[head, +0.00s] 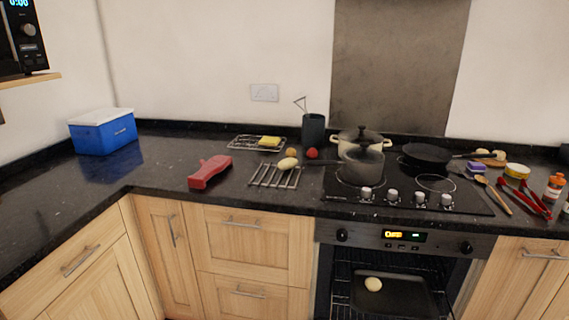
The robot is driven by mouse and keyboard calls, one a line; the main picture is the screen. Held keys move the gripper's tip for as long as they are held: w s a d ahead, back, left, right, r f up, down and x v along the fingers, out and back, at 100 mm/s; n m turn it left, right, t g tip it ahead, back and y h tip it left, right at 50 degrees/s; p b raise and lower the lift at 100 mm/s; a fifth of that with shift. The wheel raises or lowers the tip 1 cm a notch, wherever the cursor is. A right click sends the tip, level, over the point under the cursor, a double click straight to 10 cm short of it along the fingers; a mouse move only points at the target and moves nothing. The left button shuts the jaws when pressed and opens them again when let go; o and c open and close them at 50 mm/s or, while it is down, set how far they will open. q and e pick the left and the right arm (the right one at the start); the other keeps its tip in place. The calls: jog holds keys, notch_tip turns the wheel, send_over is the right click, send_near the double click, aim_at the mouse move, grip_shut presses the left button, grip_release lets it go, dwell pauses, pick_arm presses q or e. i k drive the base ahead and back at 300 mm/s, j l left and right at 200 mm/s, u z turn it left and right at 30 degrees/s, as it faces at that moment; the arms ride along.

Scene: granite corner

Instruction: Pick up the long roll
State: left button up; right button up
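A pale, elongated roll (288,163) lies at the back of a small metal wire rack (262,179) on the dark worktop, left of the hob. It looks like the long roll. A smaller, rounder brownish item (291,153) sits just behind it. A round pale roll (373,284) lies on a dark tray in the open oven below. Neither of my grippers is in view.
A red mitt-like object (210,172) lies left of the rack. A red round item (312,153), a dark utensil pot (313,129) and a saucepan (361,166) stand close by. A blue box (103,131) is far left. The left worktop is mostly clear.

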aim_at(289, 162)
jog(key=i+j+z, duration=0.4)
jog(key=i+j, duration=0.15)
jog(key=j, duration=0.25)
jog(key=i+j+z, duration=0.2)
jog(key=j, duration=0.25)
jog(key=i, duration=0.05)
